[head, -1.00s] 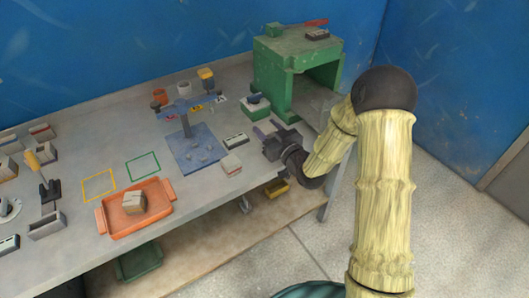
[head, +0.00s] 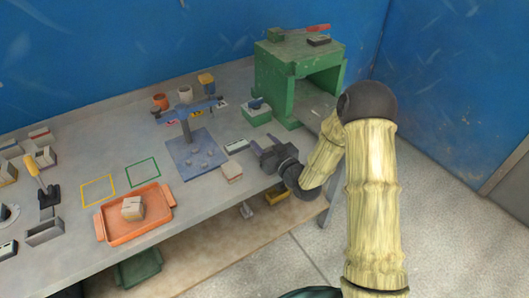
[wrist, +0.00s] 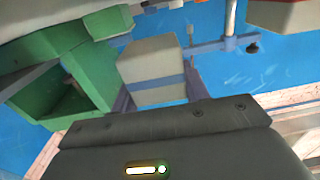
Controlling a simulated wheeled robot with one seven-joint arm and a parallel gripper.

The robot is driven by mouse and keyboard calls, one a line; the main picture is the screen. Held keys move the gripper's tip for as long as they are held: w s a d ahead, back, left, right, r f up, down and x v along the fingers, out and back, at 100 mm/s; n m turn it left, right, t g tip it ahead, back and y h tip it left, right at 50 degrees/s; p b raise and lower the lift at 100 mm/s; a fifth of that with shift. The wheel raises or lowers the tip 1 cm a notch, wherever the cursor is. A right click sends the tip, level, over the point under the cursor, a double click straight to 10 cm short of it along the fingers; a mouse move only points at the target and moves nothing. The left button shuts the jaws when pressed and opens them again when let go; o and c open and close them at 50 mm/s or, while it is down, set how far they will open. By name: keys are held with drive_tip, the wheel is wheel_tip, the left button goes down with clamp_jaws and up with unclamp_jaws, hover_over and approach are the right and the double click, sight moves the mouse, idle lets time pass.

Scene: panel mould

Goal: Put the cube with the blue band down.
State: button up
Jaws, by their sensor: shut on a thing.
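The cube with the blue band (wrist: 150,60) is pale grey-white and fills the middle of the wrist view. Its blue band crosses it low down, close to my gripper. My gripper (head: 259,148) is shut on this cube, with a blue-violet finger on either side of it in the wrist view (wrist: 157,94). In the head view my gripper is near the bench's front right part, in front of the green open-fronted box. The cube is not clearly visible in the head view, and I cannot tell whether it touches the bench.
The green box (head: 270,78) stands behind my gripper. An orange tray (head: 160,226) holds a box. Yellow (head: 97,190) and green (head: 142,172) outlines mark bare bench.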

drive_tip(key=shift+f, duration=1.9)
drive_tip(key=shift+f+b, duration=0.2)
drive_tip(key=shift+b, duration=0.1)
drive_tip(key=o, duration=1)
drive_tip(key=shift+o, duration=0.2)
drive_tip(key=shift+r+p, duration=0.15)
drive_tip(key=shift+p, duration=0.35)
